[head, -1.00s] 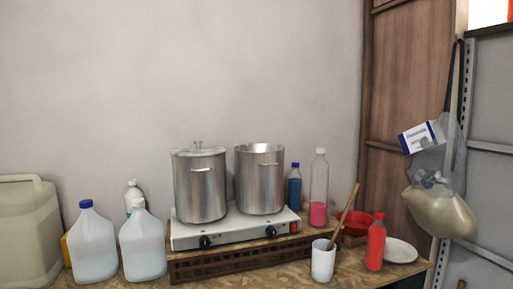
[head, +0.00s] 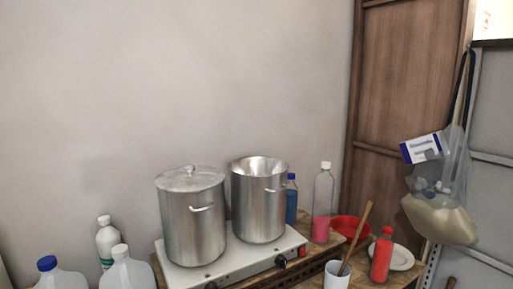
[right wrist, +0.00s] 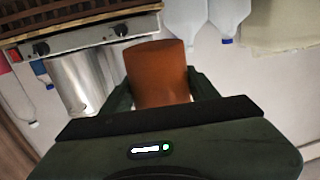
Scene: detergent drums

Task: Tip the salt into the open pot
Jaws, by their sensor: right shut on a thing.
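The open pot (head: 258,208) is a tall steel pot at the right of the hot plate in the head view; its top has no lid and I look slightly down on its rim. My right gripper (right wrist: 160,88) is shut on an orange-brown cylinder (right wrist: 158,70), which shows no readable label; whether it holds the salt I cannot tell. In the right wrist view, which is upside down, a steel pot (right wrist: 75,88) stands beyond the cylinder, apart from it. Neither gripper shows in the head view. My left gripper is not seen.
A lidded steel pot (head: 193,225) stands left of the open one on the white hot plate (head: 240,258). Bottles, a red bowl (head: 350,229) and a white cup (head: 337,275) with a wooden stick crowd the right. White jugs (head: 128,272) stand at left. A bag (head: 440,200) hangs right.

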